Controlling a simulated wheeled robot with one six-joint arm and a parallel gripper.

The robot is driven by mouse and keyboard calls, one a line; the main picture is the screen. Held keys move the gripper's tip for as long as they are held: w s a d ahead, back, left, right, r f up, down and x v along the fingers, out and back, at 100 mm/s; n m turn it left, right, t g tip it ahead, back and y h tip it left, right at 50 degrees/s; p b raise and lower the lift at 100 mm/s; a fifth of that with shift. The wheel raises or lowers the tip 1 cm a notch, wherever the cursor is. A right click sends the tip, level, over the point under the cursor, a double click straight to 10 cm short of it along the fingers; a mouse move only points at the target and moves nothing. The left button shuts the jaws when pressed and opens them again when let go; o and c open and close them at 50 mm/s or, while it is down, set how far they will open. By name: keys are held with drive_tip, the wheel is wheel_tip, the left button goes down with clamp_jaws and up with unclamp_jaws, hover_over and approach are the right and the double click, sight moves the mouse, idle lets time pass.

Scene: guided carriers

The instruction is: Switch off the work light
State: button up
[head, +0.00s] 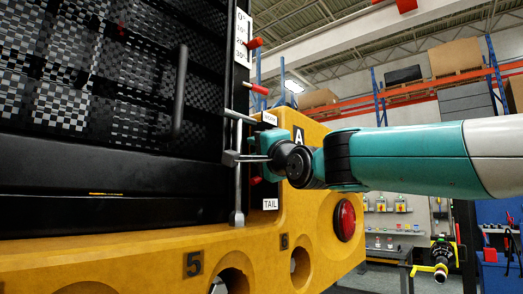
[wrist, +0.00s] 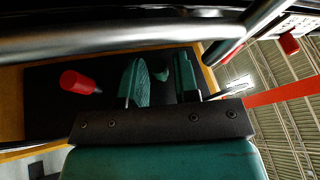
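A dark switch panel (wrist: 50,105) is set in the side of the yellow carrier (head: 130,262). A red-tipped lever (wrist: 80,82) sticks out of it in the wrist view, left of my gripper (wrist: 162,85). In the head view a red tip (head: 255,181) shows just above the label TAIL (head: 270,204). Another small label (head: 269,118) sits above my gripper, too small to read surely. My gripper's fingers are apart and point at the panel. No lever can be made out clearly between them. The work light itself cannot be identified.
A metal bar (wrist: 110,35) crosses close above the fingers in the wrist view. A vertical rod with a latch (head: 238,180) stands beside my gripper in the head view, by the black mesh door (head: 90,90). A red round lamp (head: 345,220) is at the carrier's right end.

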drive_tip(key=shift+o, duration=0.8)
drive_tip(key=b+v, duration=0.8)
drive_tip(key=v, duration=0.9)
drive_tip(key=shift+s+b, duration=0.2)
drive_tip(key=shift+b, duration=0.15)
drive_tip(key=shift+d+f, duration=0.1)
